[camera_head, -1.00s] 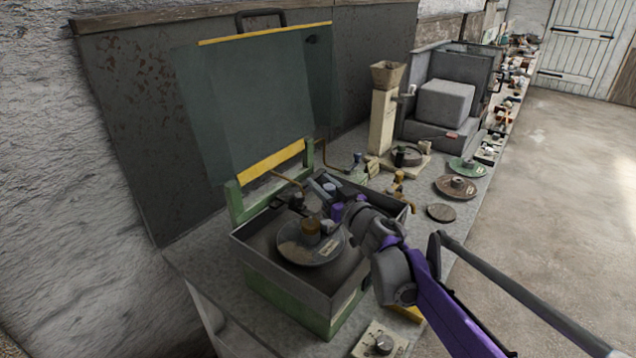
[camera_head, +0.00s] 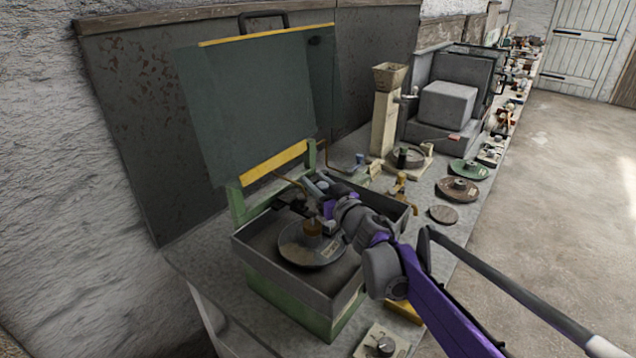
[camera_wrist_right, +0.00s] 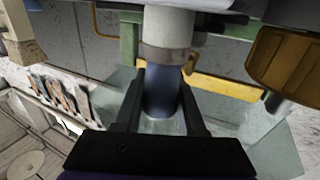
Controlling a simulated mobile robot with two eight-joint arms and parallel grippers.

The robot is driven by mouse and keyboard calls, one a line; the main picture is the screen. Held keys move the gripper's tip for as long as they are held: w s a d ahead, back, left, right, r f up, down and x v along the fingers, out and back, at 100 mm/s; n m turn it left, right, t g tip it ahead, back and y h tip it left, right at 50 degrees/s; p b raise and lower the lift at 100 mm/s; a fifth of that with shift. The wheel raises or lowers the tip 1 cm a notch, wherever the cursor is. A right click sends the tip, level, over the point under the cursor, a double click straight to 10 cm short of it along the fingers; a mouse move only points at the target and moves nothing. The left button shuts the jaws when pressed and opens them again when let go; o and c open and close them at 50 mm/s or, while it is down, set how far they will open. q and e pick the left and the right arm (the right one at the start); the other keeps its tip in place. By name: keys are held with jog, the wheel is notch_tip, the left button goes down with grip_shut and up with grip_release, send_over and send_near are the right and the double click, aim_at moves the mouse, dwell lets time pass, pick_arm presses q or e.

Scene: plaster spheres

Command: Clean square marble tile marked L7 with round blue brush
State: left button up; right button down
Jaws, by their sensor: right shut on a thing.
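My right gripper (camera_head: 326,208) is low over the open grey basin (camera_head: 338,296), close to a round dark disc (camera_head: 297,256) with a brass-coloured knob (camera_head: 313,228). In the right wrist view its two dark fingers (camera_wrist_right: 163,100) stand either side of a dark blue round cylinder (camera_wrist_right: 160,96), shut on it. A pale grey collar (camera_wrist_right: 166,40) joins this cylinder above. It may be the blue brush, but no bristles show. I cannot make out a square marble tile or an L7 mark. My left gripper is out of view.
A raised greenish lid (camera_head: 255,100) with a yellow edge stands behind the basin. A hopper column (camera_head: 385,115), a large grey block (camera_head: 447,103) and several round discs line the bench to the right. A small knob plate (camera_head: 381,343) is in front. Open floor lies at right.

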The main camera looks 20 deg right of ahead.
jog(key=shift+s+d, duration=0.35)
jog(key=shift+s, duration=0.2)
jog(key=shift+s+d, duration=0.3)
jog(key=shift+s, duration=0.25)
jog(key=shift+w+a+r, duration=0.3)
jog(key=shift+w+r, duration=0.3)
jog(key=shift+r, duration=0.1)
jog(key=shift+s+f, duration=0.1)
jog(key=shift+f+b, duration=0.3)
jog(key=shift+f, duration=0.3)
